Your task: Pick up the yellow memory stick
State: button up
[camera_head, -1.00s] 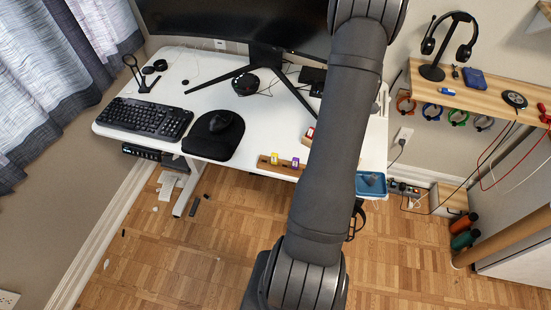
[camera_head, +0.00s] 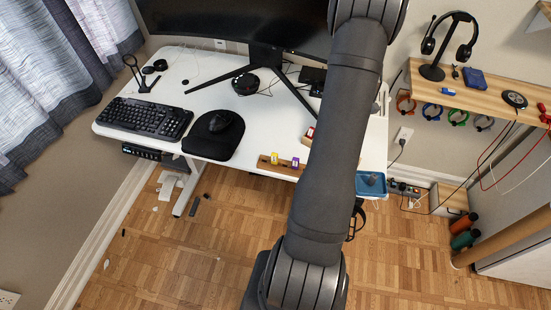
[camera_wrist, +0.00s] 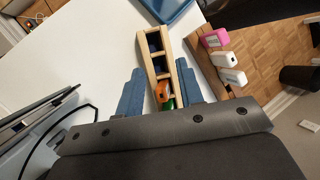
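My arm covers the area just right of these, and my gripper is hidden there. In the wrist view my gripper (camera_wrist: 160,68) is open, with its two blue fingers apart over the desk. A pink stick (camera_wrist: 214,40) and white ones (camera_wrist: 229,60) stand in a wooden strip right of the fingers. I cannot make out the yellow stick in the wrist view.
A wooden compartment box (camera_wrist: 148,48) holding orange and green items lies between and beyond the fingers. A blue tray (camera_head: 371,184) sits at the desk's right corner. A mouse pad (camera_head: 200,143), keyboard (camera_head: 145,118) and monitor stand (camera_head: 265,58) occupy the left and back.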

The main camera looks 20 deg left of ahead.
jog(key=shift+o, duration=0.6)
jog(key=shift+a+r, duration=0.2)
jog(key=shift+a, duration=0.05)
jog(key=s+a+r+n+t+y, duration=0.1)
jog(key=s+a+r+n+t, duration=0.15)
jog(key=a+r, duration=0.55)
notch_tip(320, 180, up, 5)
jog(key=t+y, duration=0.2)
send_over(275, 154)
jog(key=shift+n, duration=0.45)
notch_tip(275, 154, down, 18)
jog(key=shift+a+r, duration=0.1)
jog(key=shift+r, duration=0.1)
grip_shut()
